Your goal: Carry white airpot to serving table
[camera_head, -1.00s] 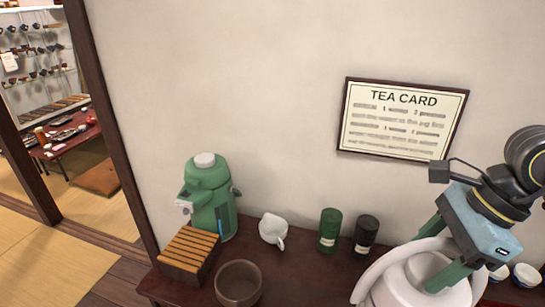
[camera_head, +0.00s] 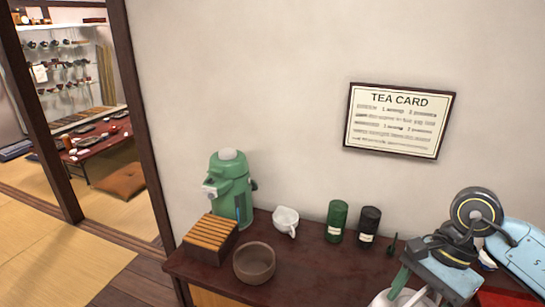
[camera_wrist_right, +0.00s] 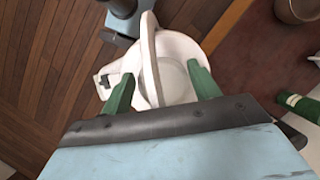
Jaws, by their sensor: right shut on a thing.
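The white airpot (camera_head: 398,299) shows only as a sliver at the bottom edge of the head view. In the right wrist view the white airpot (camera_wrist_right: 186,50) is seen from above, with its raised handle between my green fingers. My right gripper (camera_wrist_right: 160,88) is shut on this handle; in the head view the gripper (camera_head: 412,288) is at the lower right. The airpot appears in front of the counter edge, with wooden floor beneath it in the wrist view. A low dark-red table (camera_head: 108,146), possibly the serving table, stands in the room through the doorway. My left gripper is not seen.
The dark-red counter (camera_head: 312,268) holds a green airpot (camera_head: 231,190), slatted wooden box (camera_head: 210,240), brown bowl (camera_head: 254,263), white spouted cup (camera_head: 286,221), green canister (camera_head: 337,221) and black canister (camera_head: 368,226). A doorway post (camera_head: 145,130) stands left. Tatami floor (camera_head: 40,250) is clear.

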